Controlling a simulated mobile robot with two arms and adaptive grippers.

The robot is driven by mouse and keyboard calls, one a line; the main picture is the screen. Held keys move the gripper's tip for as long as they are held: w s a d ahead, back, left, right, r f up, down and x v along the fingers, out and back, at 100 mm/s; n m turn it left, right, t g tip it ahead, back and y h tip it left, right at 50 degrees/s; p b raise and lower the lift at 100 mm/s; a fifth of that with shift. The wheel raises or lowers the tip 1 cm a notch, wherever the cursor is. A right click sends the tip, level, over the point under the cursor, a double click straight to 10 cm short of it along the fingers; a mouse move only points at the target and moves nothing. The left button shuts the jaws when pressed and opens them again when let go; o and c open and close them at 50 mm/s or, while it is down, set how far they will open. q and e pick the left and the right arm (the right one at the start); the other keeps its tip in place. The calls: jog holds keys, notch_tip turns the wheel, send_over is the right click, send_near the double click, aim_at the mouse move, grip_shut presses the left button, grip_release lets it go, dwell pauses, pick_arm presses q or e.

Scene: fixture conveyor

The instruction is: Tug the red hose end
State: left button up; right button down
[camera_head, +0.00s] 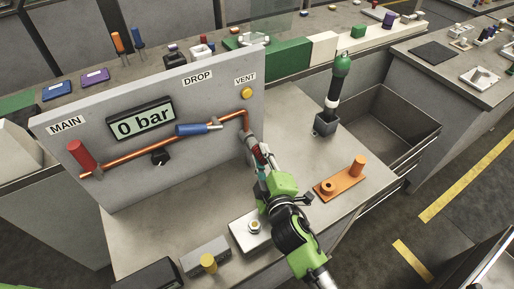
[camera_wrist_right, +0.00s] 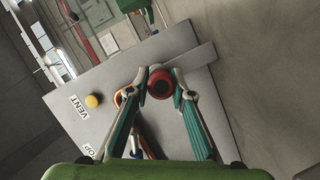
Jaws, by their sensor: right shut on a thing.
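The red hose end (camera_wrist_right: 158,84) shows in the right wrist view as a round red ring with a dark centre, in front of the grey panel. My right gripper (camera_wrist_right: 160,80) is shut on it, with one fingertip on each side. In the head view, my right gripper (camera_head: 260,160) is at the panel's right end, below the copper pipe's bend. It mostly covers the red hose end (camera_head: 264,149) there. My left gripper is not in view.
The upright panel (camera_head: 215,95) carries a "0 bar" display (camera_head: 141,118), a red handle (camera_head: 81,155), a blue lever (camera_head: 192,129) and a yellow vent button (camera_head: 246,93). An orange fixture (camera_head: 341,182) and a grey box (camera_head: 205,254) stand on the bench. An open drawer (camera_head: 385,125) lies right.

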jog(key=shift+f, duration=0.15)
jog(key=c, duration=1.7)
grip_release()
jog(key=shift+s, duration=0.1)
jog(key=v, duration=1.2)
jog(key=shift+d, duration=0.1)
